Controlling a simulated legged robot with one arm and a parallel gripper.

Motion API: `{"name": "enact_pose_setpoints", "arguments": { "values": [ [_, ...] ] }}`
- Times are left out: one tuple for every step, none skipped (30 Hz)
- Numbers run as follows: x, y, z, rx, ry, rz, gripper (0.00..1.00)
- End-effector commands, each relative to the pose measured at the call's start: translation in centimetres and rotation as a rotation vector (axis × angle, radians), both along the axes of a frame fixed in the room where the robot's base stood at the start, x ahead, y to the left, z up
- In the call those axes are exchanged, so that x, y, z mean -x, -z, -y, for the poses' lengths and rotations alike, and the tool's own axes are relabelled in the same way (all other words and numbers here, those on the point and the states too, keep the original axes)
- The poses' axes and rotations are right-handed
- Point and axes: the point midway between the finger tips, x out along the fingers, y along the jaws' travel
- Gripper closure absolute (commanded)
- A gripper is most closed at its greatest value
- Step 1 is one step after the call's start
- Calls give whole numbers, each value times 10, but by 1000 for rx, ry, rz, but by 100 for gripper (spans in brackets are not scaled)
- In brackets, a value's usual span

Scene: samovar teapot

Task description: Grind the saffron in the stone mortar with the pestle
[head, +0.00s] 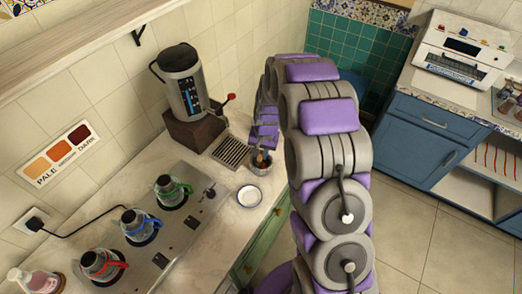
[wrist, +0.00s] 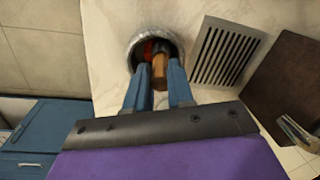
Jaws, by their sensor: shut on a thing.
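The stone mortar (head: 258,168) stands on the pale counter, beside the drain grate. In the wrist view its round grey rim (wrist: 132,52) shows from above. The brown pestle (wrist: 160,70) is between my blue fingers, with its lower end inside the mortar; how deep it reaches is hidden. A patch of red, apparently the saffron (wrist: 148,47), shows inside the mortar beside the pestle. My gripper (wrist: 159,78) is shut on the pestle. In the head view my gripper (head: 264,150) is small and partly hidden by the arm above the mortar.
A white saucer (head: 249,196) lies near the counter's front edge. The drain grate (head: 230,152) and the samovar (head: 185,85) on its brown base are behind. Green (head: 169,188), blue (head: 134,219) and red (head: 98,262) handled teapots stand on a steel plate at left.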

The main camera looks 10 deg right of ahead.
Motion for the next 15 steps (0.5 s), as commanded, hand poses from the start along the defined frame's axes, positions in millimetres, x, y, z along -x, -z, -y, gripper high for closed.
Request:
{"name": "enact_pose_setpoints", "arguments": {
  "values": [
    [3,0,1,0,1,-1,100],
    [5,1,2,0,0,-2,100],
    [8,1,3,0,0,-3,100],
    [10,1,3,0,0,-3,100],
    [11,1,4,0,0,-3,100],
    [12,1,4,0,0,-3,100],
    [13,1,5,0,0,-3,100],
    [13,1,5,0,-1,-3,100],
    [13,2,5,0,-1,-3,100],
    [13,2,5,0,-1,-3,100],
    [12,2,6,0,0,-2,100],
    [11,2,7,0,0,-2,100],
    [10,2,7,0,0,-2,100],
    [9,2,8,0,0,-2,100],
    [7,2,10,0,1,-2,100]
  ]
}}
